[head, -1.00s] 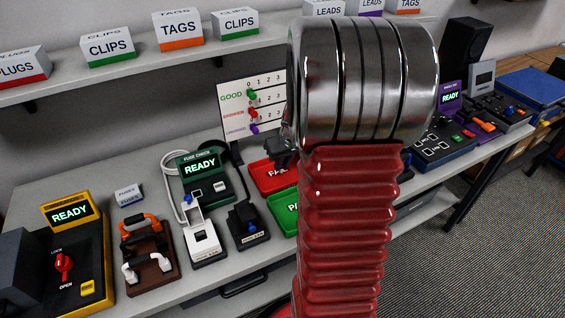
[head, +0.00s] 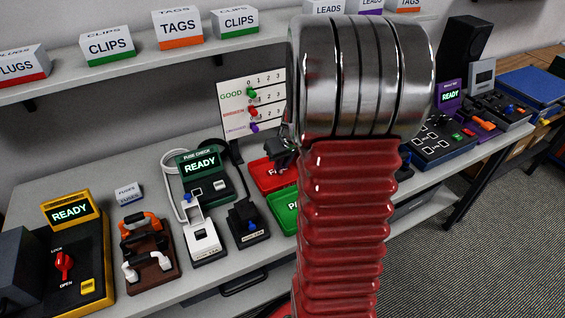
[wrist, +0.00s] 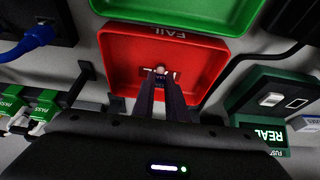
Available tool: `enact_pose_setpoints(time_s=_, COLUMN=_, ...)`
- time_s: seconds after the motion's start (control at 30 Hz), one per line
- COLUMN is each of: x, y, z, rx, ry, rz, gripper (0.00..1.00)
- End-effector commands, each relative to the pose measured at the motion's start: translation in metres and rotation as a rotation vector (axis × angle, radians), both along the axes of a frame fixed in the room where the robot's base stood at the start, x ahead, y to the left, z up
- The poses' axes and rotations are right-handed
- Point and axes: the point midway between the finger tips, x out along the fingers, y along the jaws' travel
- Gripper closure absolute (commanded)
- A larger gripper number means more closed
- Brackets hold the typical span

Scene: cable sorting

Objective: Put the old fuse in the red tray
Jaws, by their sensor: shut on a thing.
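The red tray (head: 268,181) lies on the bench in the head view, partly hidden behind my arm. In the wrist view the red tray (wrist: 125,58), marked FAIL, fills the upper middle. My gripper (wrist: 161,77) is over the red tray, its two fingers shut on the old fuse (wrist: 160,69), a small light piece with a darker end at the fingertips. In the head view my gripper (head: 279,157) shows as a dark shape above the tray's back part. The fuse cannot be made out there. Its height above the tray floor is hard to tell.
The green tray (head: 286,212) lies directly in front of the red one. The green fuse checker (head: 205,172) reading READY stands to the left, with white and black units in front. A tally board (head: 252,106) stands behind the trays.

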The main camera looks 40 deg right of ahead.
Motion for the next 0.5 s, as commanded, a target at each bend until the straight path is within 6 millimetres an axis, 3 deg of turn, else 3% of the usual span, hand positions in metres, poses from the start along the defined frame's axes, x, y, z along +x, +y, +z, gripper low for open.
enact_pose_setpoints(time_s=0.3, x=0.0001, y=0.0, z=-0.0002, rx=0.0, ry=0.0, rz=0.0, gripper=1.0)
enact_pose_setpoints(time_s=0.33, x=0.0001, y=0.0, z=-0.0002, rx=0.0, ry=0.0, rz=0.0, gripper=0.86)
enact_pose_setpoints(time_s=0.5, x=0.0001, y=0.0, z=-0.0002, rx=0.0, ry=0.0, rz=0.0, gripper=0.74)
